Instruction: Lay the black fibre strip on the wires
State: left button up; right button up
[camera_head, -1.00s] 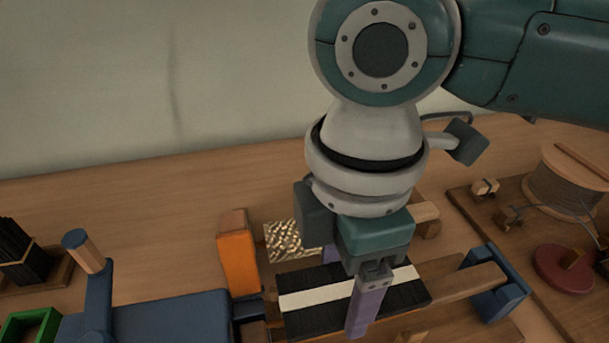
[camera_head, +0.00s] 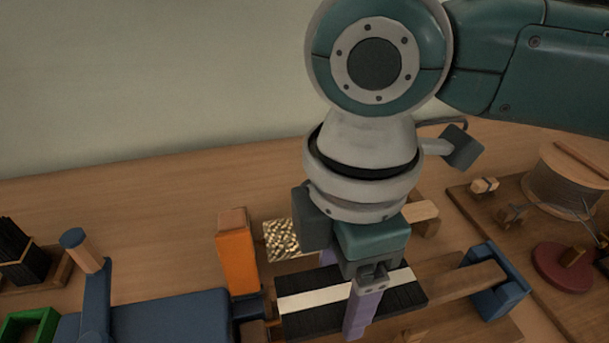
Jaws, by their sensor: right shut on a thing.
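The black fibre strip (camera_head: 400,297) is a dark, ribbed piece with a pale band along its middle. It lies roughly level in the lower middle of the head view, above or on a wooden fixture. My right gripper (camera_head: 352,300) comes down from above and is shut on the strip, one purple finger showing at its near side. The far finger is mostly hidden behind the hand and strip. I cannot make out the wires under the strip, nor whether it touches them. My left gripper is not in view.
An orange block (camera_head: 238,255) stands left of the strip, beside a gold textured patch (camera_head: 281,238). A blue bracket (camera_head: 497,280) is to the right. A wire spool (camera_head: 566,182) and a red disc (camera_head: 563,268) stand further right. Black bristle bundles (camera_head: 20,250) and a green tray (camera_head: 30,322) are left.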

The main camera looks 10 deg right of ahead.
jog(key=shift+f, duration=0.1)
dwell(0.4)
jog(key=shift+f+b, duration=0.7)
jog(key=shift+f, duration=0.45)
jog(key=shift+p, duration=0.45)
jog(key=shift+f, duration=0.2)
jog(key=shift+f+b, duration=0.3)
jog(key=shift+f, duration=0.3)
jog(key=shift+f, duration=0.2)
dwell(0.6)
jog(key=o, duration=1.2)
